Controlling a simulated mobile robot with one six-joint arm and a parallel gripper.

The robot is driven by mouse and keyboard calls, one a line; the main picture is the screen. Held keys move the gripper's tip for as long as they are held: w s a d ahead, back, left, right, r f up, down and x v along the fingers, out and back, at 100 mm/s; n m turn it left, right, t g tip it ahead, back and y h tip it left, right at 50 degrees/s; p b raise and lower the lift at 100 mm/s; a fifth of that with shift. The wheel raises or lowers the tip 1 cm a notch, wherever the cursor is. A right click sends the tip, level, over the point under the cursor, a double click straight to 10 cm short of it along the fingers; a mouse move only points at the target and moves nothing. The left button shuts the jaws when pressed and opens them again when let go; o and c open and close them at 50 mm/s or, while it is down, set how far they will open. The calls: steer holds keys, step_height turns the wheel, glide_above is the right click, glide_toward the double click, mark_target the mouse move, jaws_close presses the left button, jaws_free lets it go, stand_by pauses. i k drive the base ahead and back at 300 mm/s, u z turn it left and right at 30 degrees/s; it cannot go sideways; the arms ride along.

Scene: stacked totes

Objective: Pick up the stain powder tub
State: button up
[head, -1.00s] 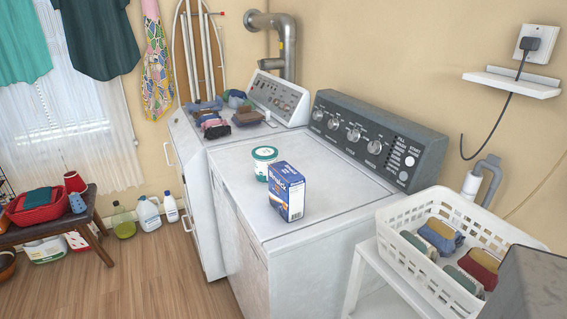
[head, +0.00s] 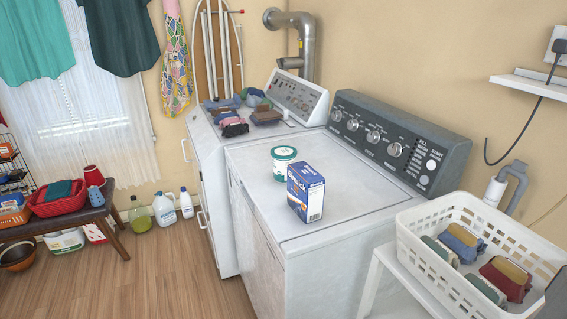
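A short round white tub with a green label band (head: 283,163) stands upright on the washer's flat top in the head view; it looks like the stain powder tub. A blue and white box (head: 306,191) stands just in front and to the right of it and covers a little of its lower right side. The white washer top (head: 345,180) around both is bare.
A white basket (head: 430,245) of folded cloths sits on a stand at the right. The grey control panel (head: 400,140) rises behind the washer top. Folded clothes (head: 238,112) lie on the neighbouring machine. Wooden floor (head: 170,275) is clear at the left front.

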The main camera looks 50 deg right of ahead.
mark_target(282, 155)
steer(key=u, duration=0.05)
steer(key=i, duration=1)
steer(key=z, duration=0.05)
